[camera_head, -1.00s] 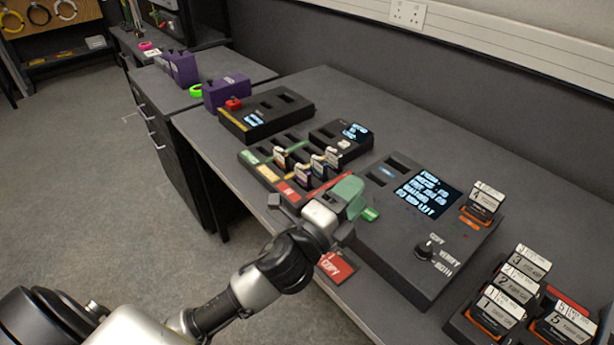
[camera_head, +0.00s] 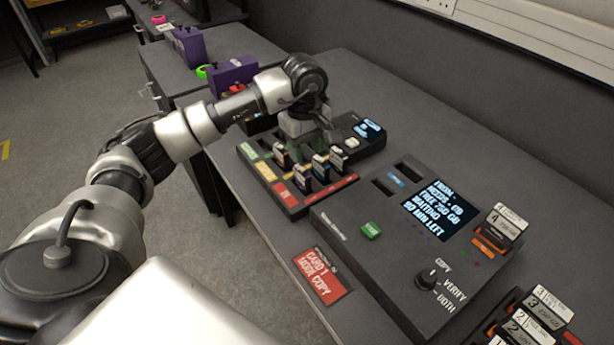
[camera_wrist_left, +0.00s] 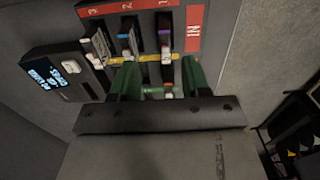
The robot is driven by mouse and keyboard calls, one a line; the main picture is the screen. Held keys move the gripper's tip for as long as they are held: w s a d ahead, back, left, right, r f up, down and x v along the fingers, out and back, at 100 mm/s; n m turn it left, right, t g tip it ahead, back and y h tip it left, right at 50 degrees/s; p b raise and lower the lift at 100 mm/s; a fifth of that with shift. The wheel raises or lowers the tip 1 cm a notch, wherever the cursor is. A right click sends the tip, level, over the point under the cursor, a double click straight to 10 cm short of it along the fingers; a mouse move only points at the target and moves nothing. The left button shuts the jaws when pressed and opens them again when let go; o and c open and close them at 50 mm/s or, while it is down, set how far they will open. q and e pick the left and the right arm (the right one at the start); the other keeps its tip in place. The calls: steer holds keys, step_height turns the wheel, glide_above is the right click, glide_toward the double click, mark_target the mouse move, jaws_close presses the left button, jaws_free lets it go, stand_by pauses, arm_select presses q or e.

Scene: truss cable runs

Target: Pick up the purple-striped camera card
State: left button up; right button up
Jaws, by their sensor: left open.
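The purple-striped camera card (camera_wrist_left: 165,38) stands upright in the card tray, in the slot nearest the red IN label. It also shows in the head view (camera_head: 303,178). My left gripper (camera_wrist_left: 160,76) is open over the tray with its green fingers pointing down. In the wrist view the purple-striped card lies just beyond the fingertips, between their lines; I see no contact. A blue-striped card (camera_wrist_left: 126,42) and another card (camera_wrist_left: 97,46) stand beside it in the same row. My right gripper is not in view.
Another card (camera_head: 281,155) stands in the tray's row behind, close to my left gripper. A copier box (camera_head: 390,235) with a screen is at the right. A small device with a screen (camera_head: 368,130) is behind the tray. A red sign (camera_head: 320,276) lies at the front edge.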

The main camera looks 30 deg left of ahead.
mark_target(303, 169)
arm_select(q)
steer(key=shift+a+f, duration=0.3)
steer(key=shift+a, duration=0.05)
step_height(303, 169, down, 4)
steer(key=shift+s+f, duration=0.1)
steer(key=shift+f, duration=0.05)
steer(key=shift+a+f+p, duration=0.15)
steer(key=shift+f+p, duration=0.3)
steer(key=shift+f, duration=0.95)
steer(key=shift+a+f+p, duration=0.15)
steer(key=shift+f+p, duration=0.3)
steer(key=shift+f, duration=0.9)
steer(key=c, duration=0.8)
jaws_close()
steer(key=shift+r, duration=0.1)
